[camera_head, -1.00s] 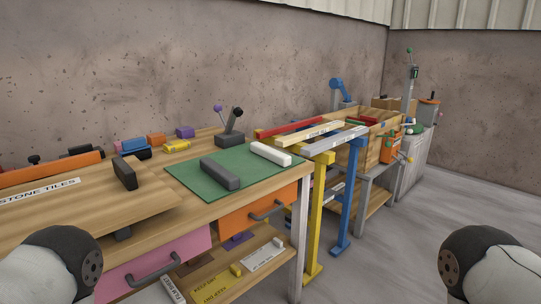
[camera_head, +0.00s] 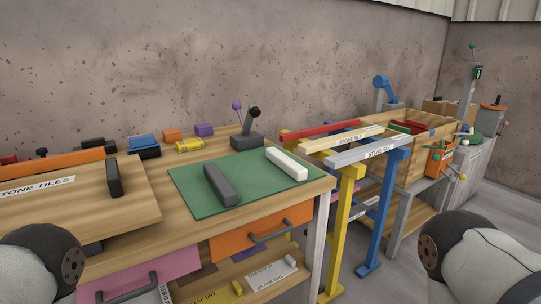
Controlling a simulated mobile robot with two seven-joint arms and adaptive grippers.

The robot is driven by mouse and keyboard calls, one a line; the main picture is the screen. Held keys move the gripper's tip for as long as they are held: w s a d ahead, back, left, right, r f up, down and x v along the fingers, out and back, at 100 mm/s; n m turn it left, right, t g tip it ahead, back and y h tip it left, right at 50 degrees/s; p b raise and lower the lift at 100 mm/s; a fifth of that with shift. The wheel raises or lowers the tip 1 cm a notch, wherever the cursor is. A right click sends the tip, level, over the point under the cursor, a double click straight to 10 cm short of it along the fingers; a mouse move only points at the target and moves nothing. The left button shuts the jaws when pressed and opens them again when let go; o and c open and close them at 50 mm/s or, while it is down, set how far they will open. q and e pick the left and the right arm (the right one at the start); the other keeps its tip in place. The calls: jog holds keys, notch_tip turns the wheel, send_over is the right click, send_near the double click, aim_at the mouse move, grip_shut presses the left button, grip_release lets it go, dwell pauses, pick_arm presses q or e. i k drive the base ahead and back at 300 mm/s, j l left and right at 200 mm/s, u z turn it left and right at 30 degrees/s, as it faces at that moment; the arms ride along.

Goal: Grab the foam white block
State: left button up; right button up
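A white block (camera_head: 287,164) lies on a green mat (camera_head: 245,193) on the wooden workbench, near the mat's right side. A dark grey block (camera_head: 220,185) lies on the same mat, to the left of the white one and apart from it. Neither gripper is in view. Only rounded white and black parts of my arms show at the lower left and lower right corners, well short of the mat.
A dark base with upright levers (camera_head: 247,138) stands behind the mat. A raised wooden board (camera_head: 85,205) takes the bench's left side. Blue and yellow posts (camera_head: 345,230) carry bars to the right. An orange drawer (camera_head: 262,232) sits under the bench top.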

aim_at(299, 174)
jog(key=i+l+u, duration=0.2)
jog(key=l+u, duration=0.15)
jog(key=l, duration=0.3)
jog(key=i+l+u, duration=0.2)
jog(key=l, duration=0.15)
jog(key=l+u, duration=0.2)
jog(key=l, duration=0.15)
jog(key=i, duration=0.05)
